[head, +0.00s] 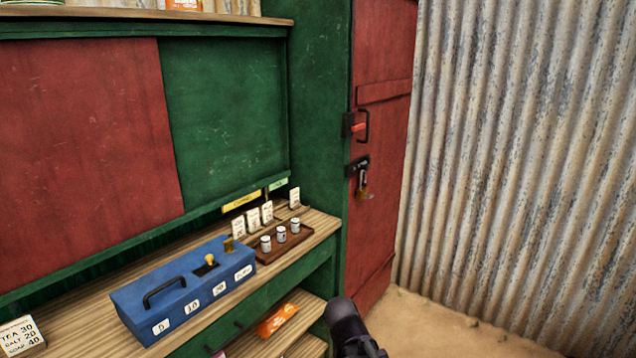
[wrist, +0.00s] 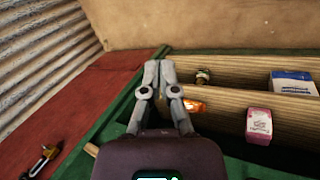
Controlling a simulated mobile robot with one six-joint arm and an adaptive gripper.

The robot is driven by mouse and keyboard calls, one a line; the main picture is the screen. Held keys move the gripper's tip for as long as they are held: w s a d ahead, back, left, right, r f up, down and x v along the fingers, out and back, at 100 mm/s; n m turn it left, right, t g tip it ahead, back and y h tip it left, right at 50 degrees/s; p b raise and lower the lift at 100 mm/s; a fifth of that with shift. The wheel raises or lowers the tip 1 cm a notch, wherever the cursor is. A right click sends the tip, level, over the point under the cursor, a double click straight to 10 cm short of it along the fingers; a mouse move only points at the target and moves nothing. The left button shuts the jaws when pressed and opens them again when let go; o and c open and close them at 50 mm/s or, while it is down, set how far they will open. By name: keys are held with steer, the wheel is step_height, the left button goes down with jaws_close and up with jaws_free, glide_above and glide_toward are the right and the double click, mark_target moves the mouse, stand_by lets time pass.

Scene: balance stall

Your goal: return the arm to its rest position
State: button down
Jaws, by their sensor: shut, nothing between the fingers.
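My gripper (wrist: 160,68) shows in the wrist view with its two grey fingers together and nothing between them. It is in front of the stall's shelves, with the red door to its left in that view. In the head view, only a black part of my arm (head: 352,330) shows at the bottom edge, right of the counter. My fingers are not visible in the head view.
A blue cash box (head: 185,290) and a brown tray (head: 268,256) with small weights stand on the counter. A padlock (head: 363,185) hangs on the red door (head: 380,110). Shelves hold an orange packet (head: 277,320) and a pink box (wrist: 259,125). Sandy floor (head: 470,330) lies clear.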

steer(key=s+d+f+m+g+y, duration=0.2)
steer(key=s+d+m+g+y, duration=0.15)
steer(key=s+d+m, duration=0.35)
step_height(320, 180, up, 13)
steer(key=w+a+p, duration=0.1)
steer(key=w+p, duration=0.1)
steer(key=p, duration=1)
steer(key=shift+m+p, duration=0.35)
steer(key=shift+m, duration=0.05)
steer(key=shift+f+t+y, duration=0.1)
steer(key=shift+t+y, duration=0.15)
